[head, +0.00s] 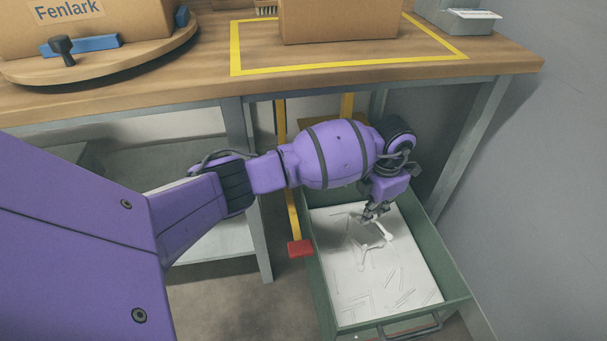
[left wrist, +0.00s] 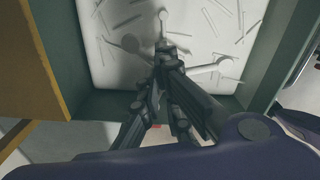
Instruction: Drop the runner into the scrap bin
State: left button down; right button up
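The runner (head: 376,244) is a white branched piece with knobbed ends. It also shows in the left wrist view (left wrist: 205,69), its arms spreading out around my fingertips, its middle hidden by them. My left gripper (head: 374,212) is shut on the runner and holds it inside the outline of the scrap bin. The scrap bin (head: 453,271) is a green, open box with a pale bottom strewn with thin white scraps. A shadow beside the runner suggests it is above that bottom; the exact height is hard to tell. My right gripper is not in view.
The wooden workbench (head: 190,88) stands above and behind the bin. A yellow post and a red block (head: 300,248) stand at the bin's left side. A grey wall (head: 540,200) is close on the right. A box (head: 340,20) sits inside a yellow outline on the bench.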

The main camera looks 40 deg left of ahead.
pick_arm(q)
notch_tip(320, 180, down, 5)
jog(key=b, duration=0.3)
jog(key=shift+f, duration=0.2)
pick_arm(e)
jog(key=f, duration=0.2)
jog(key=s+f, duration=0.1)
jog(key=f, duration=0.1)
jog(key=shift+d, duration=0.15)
pick_arm(q)
jog(key=c, duration=1.9)
grip_release()
jog(key=shift+w+r, duration=0.1)
jog(key=shift+o, duration=0.2)
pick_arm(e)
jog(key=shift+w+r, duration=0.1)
pick_arm(q)
notch_tip(320, 180, up, 12)
